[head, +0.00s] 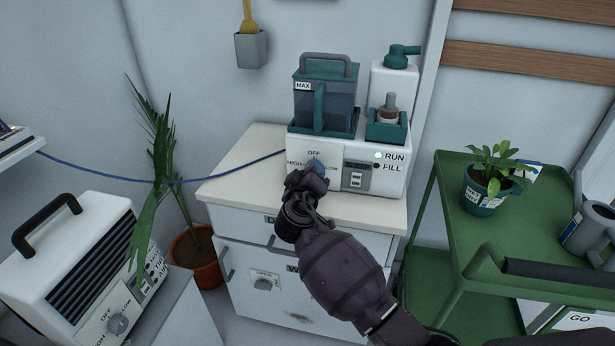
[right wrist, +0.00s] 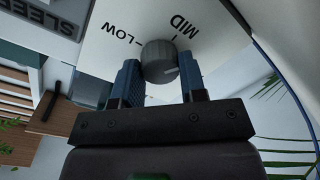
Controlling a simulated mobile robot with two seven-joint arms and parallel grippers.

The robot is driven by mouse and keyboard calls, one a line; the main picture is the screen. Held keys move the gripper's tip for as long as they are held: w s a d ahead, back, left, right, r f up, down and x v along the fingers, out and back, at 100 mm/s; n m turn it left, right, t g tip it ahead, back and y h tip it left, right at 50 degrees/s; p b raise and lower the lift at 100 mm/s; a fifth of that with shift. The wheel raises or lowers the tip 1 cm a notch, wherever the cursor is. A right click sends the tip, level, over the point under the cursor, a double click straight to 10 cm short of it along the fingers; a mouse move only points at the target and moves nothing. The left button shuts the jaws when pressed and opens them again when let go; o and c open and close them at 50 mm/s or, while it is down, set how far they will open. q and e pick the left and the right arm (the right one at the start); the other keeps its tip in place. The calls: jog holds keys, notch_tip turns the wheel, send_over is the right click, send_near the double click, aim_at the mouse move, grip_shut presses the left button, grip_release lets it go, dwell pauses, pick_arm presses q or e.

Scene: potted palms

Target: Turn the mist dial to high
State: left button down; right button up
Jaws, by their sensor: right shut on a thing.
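A white machine (head: 396,180) with a teal-lidded water tank (head: 312,92) stands on the cabinet in the head view. Its front carries a dial marked OFF, HIGH and LOW; the dial is mostly hidden there by my gripper. In the right wrist view the grey round dial (right wrist: 158,55) sits between LOW and MID labels. My right gripper (head: 316,168) is shut on the dial, its blue fingers on either side in the wrist view (right wrist: 159,70). I cannot tell clearly where the dial points. My left gripper is not in view.
The white cabinet (head: 238,195) has bare top left of the machine. A blue cord (head: 190,181) runs left from it. A white heater-like box (head: 80,270) with its own dial stands lower left, by a potted palm (head: 196,258). A green cart (head: 452,215) stands right.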

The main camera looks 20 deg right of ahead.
jog(key=m+b, duration=0.1)
jog(key=m, duration=0.1)
jog(key=f+m+b, duration=0.1)
jog(key=m+b, duration=0.1)
jog(key=shift+m, duration=0.3)
jog(key=shift+m+b, duration=0.7)
jog(key=shift+m, duration=0.1)
jog(key=shift+r+m+b, duration=0.1)
jog(key=shift+m+b, duration=0.4)
jog(key=shift+m, duration=0.6)
jog(key=shift+r+m+b, duration=0.25)
jog(key=shift+m+b, duration=0.35)
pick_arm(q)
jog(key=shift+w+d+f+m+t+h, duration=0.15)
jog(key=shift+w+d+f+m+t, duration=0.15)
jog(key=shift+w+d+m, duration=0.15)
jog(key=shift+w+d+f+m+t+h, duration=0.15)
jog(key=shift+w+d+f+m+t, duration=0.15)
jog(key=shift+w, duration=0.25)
pick_arm(e)
jog(key=shift+t, duration=0.3)
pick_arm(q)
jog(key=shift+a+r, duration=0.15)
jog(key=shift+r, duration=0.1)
pick_arm(e)
jog(key=shift+r, duration=0.2)
